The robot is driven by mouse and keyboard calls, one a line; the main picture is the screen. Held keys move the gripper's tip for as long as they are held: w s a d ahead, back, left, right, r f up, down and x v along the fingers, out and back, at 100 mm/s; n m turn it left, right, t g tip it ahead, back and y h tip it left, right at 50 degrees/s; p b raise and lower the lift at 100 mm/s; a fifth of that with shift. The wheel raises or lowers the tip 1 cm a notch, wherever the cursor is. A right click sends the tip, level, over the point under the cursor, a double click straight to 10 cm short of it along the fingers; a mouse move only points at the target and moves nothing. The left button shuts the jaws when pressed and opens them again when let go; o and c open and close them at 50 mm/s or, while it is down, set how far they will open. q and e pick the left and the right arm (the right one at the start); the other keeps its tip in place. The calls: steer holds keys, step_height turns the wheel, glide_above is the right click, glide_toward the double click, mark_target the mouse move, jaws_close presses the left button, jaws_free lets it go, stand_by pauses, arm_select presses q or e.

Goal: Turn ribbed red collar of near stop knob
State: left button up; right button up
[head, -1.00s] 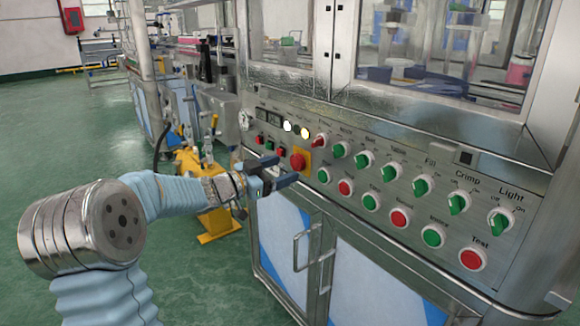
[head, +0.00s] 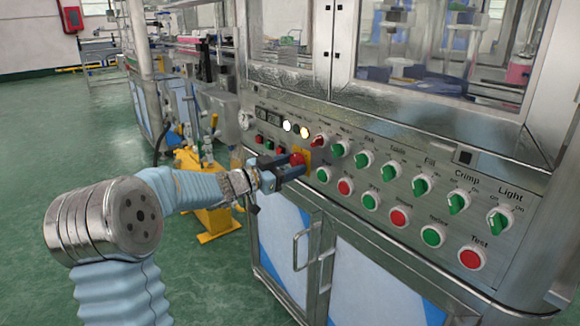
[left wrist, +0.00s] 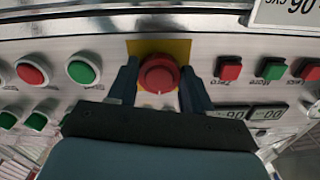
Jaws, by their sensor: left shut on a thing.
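The near stop knob (head: 298,159) is a red round button on a yellow square plate, at the left part of the metal control panel in the head view. It shows in the left wrist view (left wrist: 158,74) as a red disc with a collar around it. My left gripper (head: 290,168) is at the knob, one finger on each side, shut on its red collar. In the left wrist view the left gripper's fingers (left wrist: 158,84) flank the knob. The fingers and the wrist hide part of the yellow plate. My right gripper is not in view.
The control panel (head: 450,240) carries several green and red buttons and green rotary switches right of the knob. Small red and green buttons (head: 269,145) and displays sit to its left. Cabinet doors with a metal handle (head: 297,248) lie below. Green floor is open at left.

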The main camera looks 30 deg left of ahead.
arm_select(q)
steer(key=shift+f, duration=0.1)
steer(key=m+b, duration=0.2)
steer(key=m, duration=0.1)
steer(key=shift+a+m, duration=0.1)
steer(key=shift+m, duration=0.3)
steer(key=shift+m+b, duration=0.95)
steer(key=shift+m, duration=0.85)
steer(key=o, duration=1.1)
steer(key=shift+c, duration=0.2)
